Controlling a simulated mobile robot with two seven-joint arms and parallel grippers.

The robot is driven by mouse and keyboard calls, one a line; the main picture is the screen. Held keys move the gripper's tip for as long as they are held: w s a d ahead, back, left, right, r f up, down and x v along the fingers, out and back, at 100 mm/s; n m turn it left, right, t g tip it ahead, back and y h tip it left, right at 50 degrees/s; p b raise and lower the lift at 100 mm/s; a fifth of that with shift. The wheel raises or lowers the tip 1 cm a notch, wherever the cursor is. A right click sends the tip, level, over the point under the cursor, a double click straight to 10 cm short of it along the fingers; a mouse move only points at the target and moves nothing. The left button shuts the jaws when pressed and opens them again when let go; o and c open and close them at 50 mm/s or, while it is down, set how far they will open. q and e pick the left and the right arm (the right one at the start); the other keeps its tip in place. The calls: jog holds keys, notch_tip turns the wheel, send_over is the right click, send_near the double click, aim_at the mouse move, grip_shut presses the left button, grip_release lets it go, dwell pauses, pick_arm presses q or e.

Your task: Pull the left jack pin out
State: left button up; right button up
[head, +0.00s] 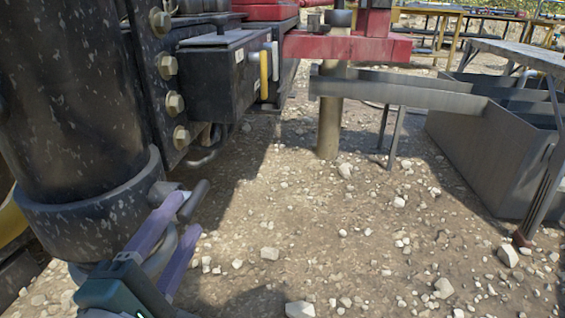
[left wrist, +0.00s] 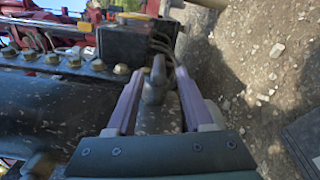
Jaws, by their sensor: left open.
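The left jack pin (head: 196,198) sticks out from the collar at the foot of the large black jack leg (head: 75,100), at the left of the head view. Its dark bar handle shows by the fingertips. My left gripper (head: 186,214) is open, its two purple fingers reaching up to the pin. In the left wrist view, the grey pin (left wrist: 154,82) stands between the spread fingers of the gripper (left wrist: 160,72), with a gap visible on each side. How deep the pin sits in the collar is hidden. My right gripper is not in view.
A black box (head: 222,75) and a bolted flange (head: 165,65) are above the pin. The gravel ground (head: 310,230) between is open, with scattered stones.

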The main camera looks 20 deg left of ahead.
aim_at(205, 183)
pick_arm(q)
jog(key=shift+b+x, duration=0.3)
jog(key=shift+x, duration=0.55)
jog(key=b+x, duration=0.1)
jog(key=x, duration=0.4)
jog(key=shift+b, duration=0.3)
jog(key=shift+w, duration=0.35)
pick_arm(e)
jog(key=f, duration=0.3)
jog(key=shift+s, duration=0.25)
pick_arm(q)
jog(key=shift+a, duration=0.1)
grip_shut()
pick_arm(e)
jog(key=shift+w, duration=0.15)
pick_arm(q)
jog(key=shift+f, duration=0.2)
